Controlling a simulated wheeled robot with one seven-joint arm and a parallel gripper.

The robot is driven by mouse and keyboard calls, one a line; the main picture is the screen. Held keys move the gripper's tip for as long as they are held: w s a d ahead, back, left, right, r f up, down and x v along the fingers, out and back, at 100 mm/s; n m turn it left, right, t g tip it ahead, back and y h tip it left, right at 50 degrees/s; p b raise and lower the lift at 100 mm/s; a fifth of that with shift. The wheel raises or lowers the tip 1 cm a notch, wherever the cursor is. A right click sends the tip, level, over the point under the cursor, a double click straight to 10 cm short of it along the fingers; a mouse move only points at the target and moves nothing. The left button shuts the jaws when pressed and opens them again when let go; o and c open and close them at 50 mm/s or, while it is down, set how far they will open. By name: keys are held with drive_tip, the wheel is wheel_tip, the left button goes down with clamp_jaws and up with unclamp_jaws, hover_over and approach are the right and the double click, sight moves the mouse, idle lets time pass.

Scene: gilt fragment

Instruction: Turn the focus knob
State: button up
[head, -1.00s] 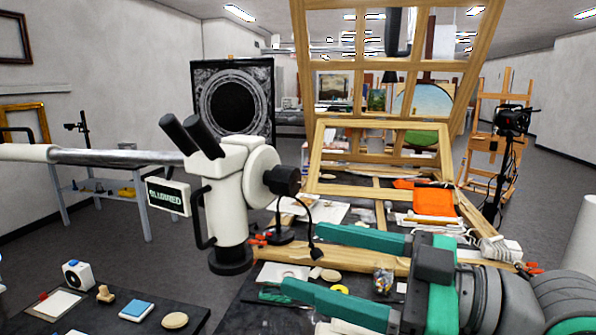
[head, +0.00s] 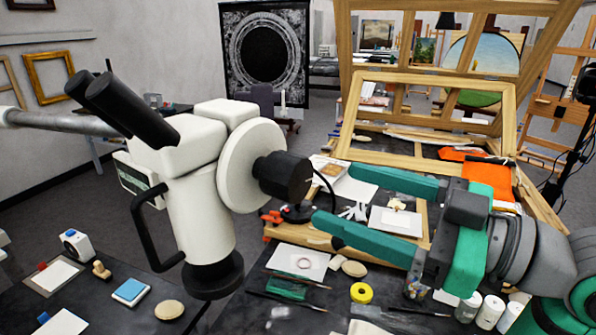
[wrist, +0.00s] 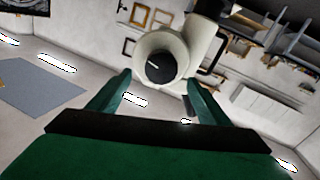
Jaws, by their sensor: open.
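The black focus knob (head: 283,177) sticks out from the round white disc (head: 248,168) on the side of the white microscope (head: 198,195). In the wrist view the knob (wrist: 161,67) faces me with a short white mark on it, between and beyond the fingertips. My gripper (head: 332,194) is open, with its two green fingers pointing left toward the knob. The fingertips are to the right of the knob and apart from it, with nothing between them. The wrist view shows both green fingers (wrist: 157,85) spread on either side below the knob.
A black table below holds a yellow tape roll (head: 361,293), several small bottles (head: 468,306) and white sheets. A wooden frame (head: 431,85) stands behind my gripper. A black curved handle (head: 146,232) is on the microscope's left. Open air lies between fingertips and knob.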

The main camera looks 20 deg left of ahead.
sight(302, 182)
drive_tip(key=x, duration=0.9)
drive_tip(key=shift+a, duration=0.25)
drive_tip(key=shift+c, duration=0.7)
drive_tip(key=c, duration=0.9)
